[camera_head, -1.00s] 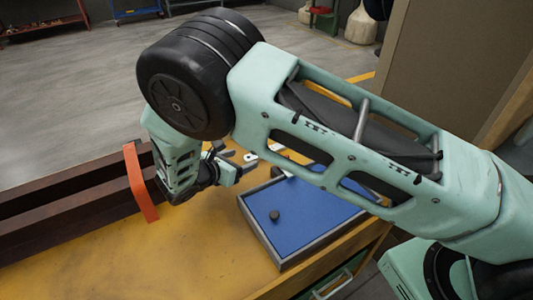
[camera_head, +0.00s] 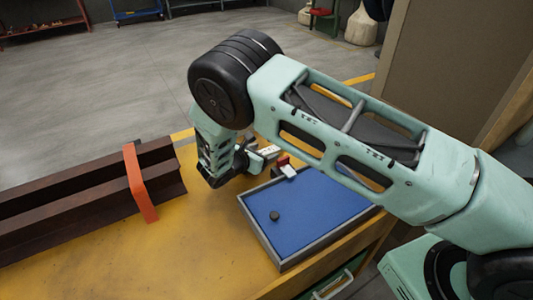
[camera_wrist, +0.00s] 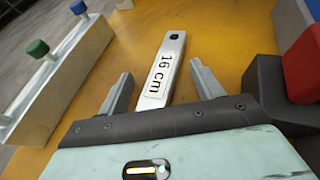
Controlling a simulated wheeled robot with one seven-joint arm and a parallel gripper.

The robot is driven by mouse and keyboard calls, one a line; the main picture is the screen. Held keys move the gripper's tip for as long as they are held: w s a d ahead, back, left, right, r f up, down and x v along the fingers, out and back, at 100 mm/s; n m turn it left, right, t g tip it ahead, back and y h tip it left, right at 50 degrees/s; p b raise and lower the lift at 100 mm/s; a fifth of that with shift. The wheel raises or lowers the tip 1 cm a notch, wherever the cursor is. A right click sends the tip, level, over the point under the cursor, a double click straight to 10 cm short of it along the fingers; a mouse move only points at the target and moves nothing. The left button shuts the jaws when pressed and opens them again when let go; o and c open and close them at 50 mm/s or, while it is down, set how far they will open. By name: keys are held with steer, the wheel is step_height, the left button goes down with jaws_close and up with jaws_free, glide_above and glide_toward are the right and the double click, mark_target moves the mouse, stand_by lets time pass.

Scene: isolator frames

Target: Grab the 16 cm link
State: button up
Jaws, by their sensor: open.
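The 16 cm link (camera_wrist: 170,62) is a flat silver bar with a white "16 cm" label and a dark hole at its far end. In the wrist view it lies on the yellow table, pointing away from me. My gripper (camera_wrist: 159,84) is open, with one finger on each side of the link and gaps on both sides. The link's near end is hidden behind my gripper body. In the head view my gripper (camera_head: 262,158) is low over the table, beside the blue tray; the link cannot be made out clearly there.
A blue tray (camera_head: 318,207) with a small dark knob-like piece (camera_head: 274,216) is on the table. A brown beam with an orange strap (camera_head: 139,183) lies at left. The wrist view shows a rack with green and blue pegs (camera_wrist: 62,75) left, and a red block (camera_wrist: 304,65) on a dark block right.

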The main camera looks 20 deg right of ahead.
jaws_close()
steer(key=shift+s, duration=0.1)
